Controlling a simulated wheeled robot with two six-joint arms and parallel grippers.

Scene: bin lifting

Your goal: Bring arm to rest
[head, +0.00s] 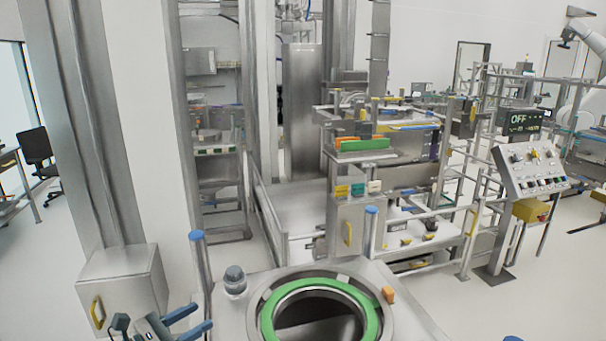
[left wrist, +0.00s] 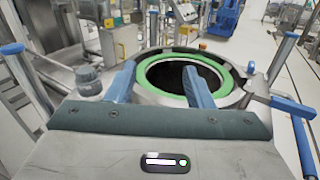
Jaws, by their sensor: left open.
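My left gripper (head: 197,321) is at the bottom left of the head view, with its two blue fingers apart and nothing between them. It is left of the metal vessel top with a round green ring (head: 268,318), apart from it as far as I can tell. In the left wrist view the two blue fingers (left wrist: 160,82) stand apart, in line with the green ring (left wrist: 200,101) and its dark opening beyond. I cannot make out my right gripper in either view.
A grey box with a yellow handle (head: 124,290) is fixed by the column at left. A blue-capped post (head: 198,262) and a grey knob (head: 235,281) stand beside the ring. A control panel showing OFF (head: 530,170) is at right. Open floor (head: 545,290) lies at lower right.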

